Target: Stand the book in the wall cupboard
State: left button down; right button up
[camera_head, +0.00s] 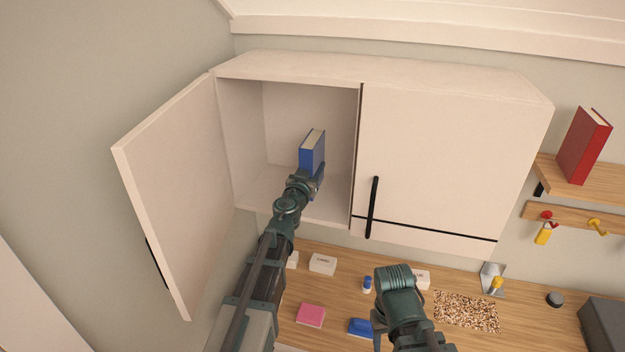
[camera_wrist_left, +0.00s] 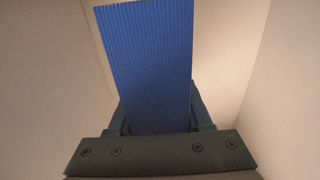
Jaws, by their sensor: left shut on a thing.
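The wall cupboard (camera_head: 435,145) has its left door (camera_head: 172,190) swung open and its right door closed. A blue book (camera_head: 312,148) is upright inside the open left compartment, near its right side. My left gripper (camera_head: 310,183) reaches into the compartment and is shut on the lower part of the book. In the left wrist view the book (camera_wrist_left: 150,65) stands up between the two fingers (camera_wrist_left: 160,118). Whether its bottom touches the cupboard floor is hidden. My right gripper (camera_head: 378,335) is low over the desk, its fingers mostly hidden.
A red book (camera_head: 583,146) stands on a wooden shelf (camera_head: 590,183) at the right, above a hook rail (camera_head: 575,218). The desk (camera_head: 410,300) below holds a pink block (camera_head: 310,315), a blue item (camera_head: 360,327), small boxes (camera_head: 322,264) and a speckled mat (camera_head: 466,311). The compartment's left side is free.

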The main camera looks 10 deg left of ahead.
pick_arm(q)
notch_tip(320, 180, down, 3)
jog(key=shift+b, duration=1.1)
jog(key=shift+r, duration=0.15)
jog(key=shift+c, duration=1.6)
grip_release()
jog(key=shift+r, duration=0.1)
jog(key=s, duration=1.2)
jog(key=shift+a, duration=0.2)
